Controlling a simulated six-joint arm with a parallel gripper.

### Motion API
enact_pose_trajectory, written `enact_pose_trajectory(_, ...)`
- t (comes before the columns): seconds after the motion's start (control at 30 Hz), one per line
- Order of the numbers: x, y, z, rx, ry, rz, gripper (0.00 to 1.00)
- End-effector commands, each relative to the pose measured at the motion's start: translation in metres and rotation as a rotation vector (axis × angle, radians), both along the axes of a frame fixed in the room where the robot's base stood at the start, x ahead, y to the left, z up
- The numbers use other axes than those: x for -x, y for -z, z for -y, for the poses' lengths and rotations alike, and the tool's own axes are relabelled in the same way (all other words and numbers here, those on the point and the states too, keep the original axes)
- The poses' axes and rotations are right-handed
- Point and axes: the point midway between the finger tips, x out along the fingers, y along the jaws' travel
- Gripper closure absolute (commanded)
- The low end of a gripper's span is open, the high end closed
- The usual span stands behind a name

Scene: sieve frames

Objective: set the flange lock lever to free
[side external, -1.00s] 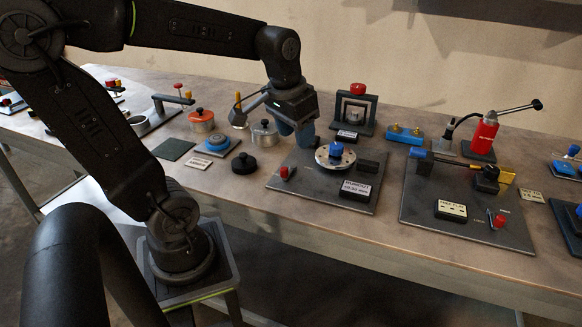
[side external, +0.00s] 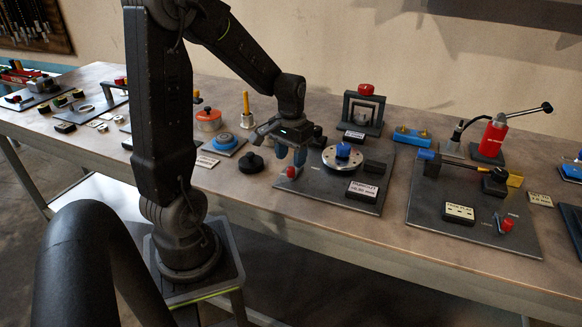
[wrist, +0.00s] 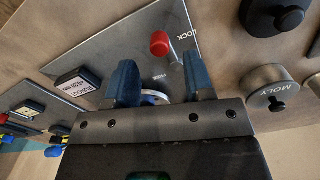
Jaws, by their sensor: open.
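The flange lock lever, with a red knob (side external: 292,173), stands at the front left corner of the dark runout plate (side external: 325,197). I cannot tell which setting the lever is at. My gripper (side external: 290,156) is open and empty, pointing down just above and behind the knob, apparently not touching it. In the wrist view its two blue fingers (wrist: 159,72) are spread apart. The silver flange (side external: 342,165) with a blue hub (side external: 343,150) is right of my gripper.
A RUNOUT label block (side external: 363,191) stands at the plate's front. A black knobbed disc (side external: 247,163) lies left of the plate. A grey MOLY pot (wrist: 270,86) shows in the wrist view. Another plate (side external: 455,190) with its own red lever (side external: 506,224) lies right.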

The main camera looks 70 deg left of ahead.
Motion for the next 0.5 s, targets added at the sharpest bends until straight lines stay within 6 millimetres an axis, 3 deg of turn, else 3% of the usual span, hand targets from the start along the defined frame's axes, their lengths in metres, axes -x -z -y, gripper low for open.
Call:
enact_pose_trajectory(0.2, 0.000, 0.030, 0.000, 0.001, 0.000, -0.002, 0.52)
enact_pose_trajectory(0.5, 0.000, 0.039, 0.000, -0.001, 0.000, 0.001, 0.52)
